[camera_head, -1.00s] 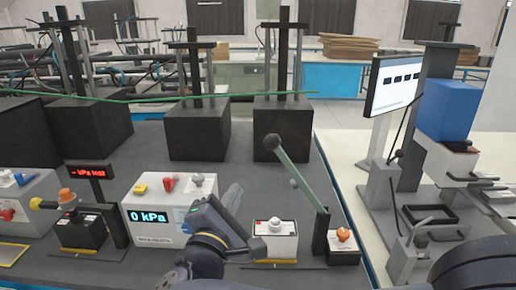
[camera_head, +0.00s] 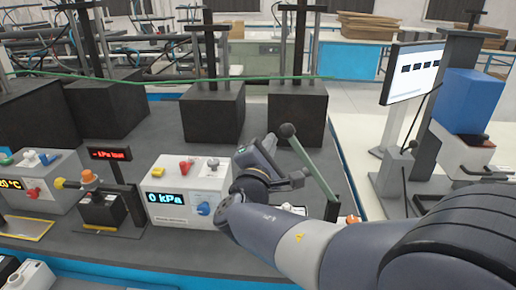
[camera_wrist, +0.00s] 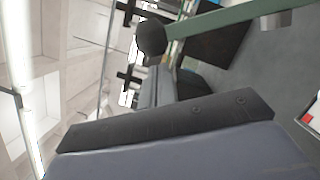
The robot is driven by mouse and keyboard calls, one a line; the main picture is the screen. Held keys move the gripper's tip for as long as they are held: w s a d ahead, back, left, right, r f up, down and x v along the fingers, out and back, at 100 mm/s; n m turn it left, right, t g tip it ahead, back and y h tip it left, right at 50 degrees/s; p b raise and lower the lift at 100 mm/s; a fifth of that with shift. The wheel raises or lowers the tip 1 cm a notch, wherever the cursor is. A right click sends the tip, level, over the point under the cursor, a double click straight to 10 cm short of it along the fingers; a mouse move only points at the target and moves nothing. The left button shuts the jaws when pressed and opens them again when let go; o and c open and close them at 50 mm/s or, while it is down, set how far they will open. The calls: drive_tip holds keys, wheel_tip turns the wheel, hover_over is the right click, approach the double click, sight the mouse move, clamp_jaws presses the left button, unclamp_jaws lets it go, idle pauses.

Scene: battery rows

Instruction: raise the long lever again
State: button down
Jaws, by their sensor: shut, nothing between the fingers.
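The long lever is a green bar (camera_head: 312,165) with a dark ball knob (camera_head: 287,130) at its upper end. It leans up and to the left from a dark post at the right of the bench, whose lower part my arm hides. My gripper (camera_head: 270,146) is shut and empty, just left of the knob, close to it. In the wrist view the knob (camera_wrist: 151,38) and the green bar (camera_wrist: 225,32) cross the top, above the dark finger (camera_wrist: 170,130). I cannot tell whether the gripper touches the knob.
A white box with a 0 kPa display (camera_head: 182,194) stands left of my arm. Black blocks (camera_head: 298,117) with posts line the back of the bench. A monitor (camera_head: 412,72) stands at the right.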

drive_tip(key=shift+d+r, duration=0.1)
drive_tip(key=shift+d, duration=0.1)
drive_tip(key=d+r+m+g+b, duration=0.1)
drive_tip(key=d+r+m+b, duration=0.3)
drive_tip(key=d, duration=0.5)
drive_tip(key=shift+s+d+r+m+b, duration=0.15)
drive_tip(key=shift+d+r+m+b, duration=0.25)
drive_tip(key=shift+r+m, duration=0.45)
drive_tip(key=shift+r, duration=0.1)
